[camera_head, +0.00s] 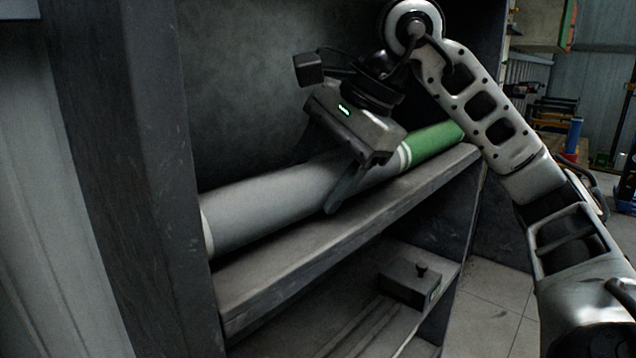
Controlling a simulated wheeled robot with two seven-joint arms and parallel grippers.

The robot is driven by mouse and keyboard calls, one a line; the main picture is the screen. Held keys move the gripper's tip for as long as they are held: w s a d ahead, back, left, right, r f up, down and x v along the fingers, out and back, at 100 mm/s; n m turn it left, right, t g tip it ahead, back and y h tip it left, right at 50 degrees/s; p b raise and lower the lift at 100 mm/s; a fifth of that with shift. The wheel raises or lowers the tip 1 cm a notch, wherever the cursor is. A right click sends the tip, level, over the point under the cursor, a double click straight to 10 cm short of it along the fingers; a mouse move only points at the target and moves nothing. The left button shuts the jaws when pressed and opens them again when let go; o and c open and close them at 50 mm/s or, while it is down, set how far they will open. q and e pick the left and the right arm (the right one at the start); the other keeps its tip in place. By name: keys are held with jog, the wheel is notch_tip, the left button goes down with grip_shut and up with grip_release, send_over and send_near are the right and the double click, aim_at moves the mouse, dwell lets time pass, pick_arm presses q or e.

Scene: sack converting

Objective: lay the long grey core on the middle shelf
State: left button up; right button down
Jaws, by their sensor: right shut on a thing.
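The long grey core (272,200) lies lengthwise along the middle shelf (300,255), tilted in the picture from lower left to upper right. Its far right end has a green section (433,141) with a pale band beside it. Its left end is partly hidden by the upright post. My right gripper (345,190) comes down from above and is shut on the core, left of the green section. One finger shows on the core's near side; the other is hidden behind it. The core appears to touch the shelf or sit just above it; I cannot tell which. My left gripper is not in view.
A thick dark upright post (150,150) bounds the shelf at left. A small dark box with a knob (408,283) sits on the lower shelf. My right arm fills the right side. Tiled floor (495,300) shows beyond the shelf's right end.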

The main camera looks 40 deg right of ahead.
jog(key=shift+w+f, duration=0.2)
jog(key=shift+f, duration=0.1)
jog(key=shift+f, duration=0.15)
jog(key=c, duration=0.6)
grip_release()
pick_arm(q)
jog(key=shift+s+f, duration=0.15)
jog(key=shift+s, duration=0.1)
pick_arm(e)
jog(key=shift+o, duration=0.8)
jog(key=shift+r, duration=0.2)
pick_arm(q)
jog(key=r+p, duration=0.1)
jog(key=p, duration=0.1)
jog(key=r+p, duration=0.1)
jog(key=p, duration=0.1)
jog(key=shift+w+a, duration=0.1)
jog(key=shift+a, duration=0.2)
pick_arm(e)
jog(key=v, duration=1.2)
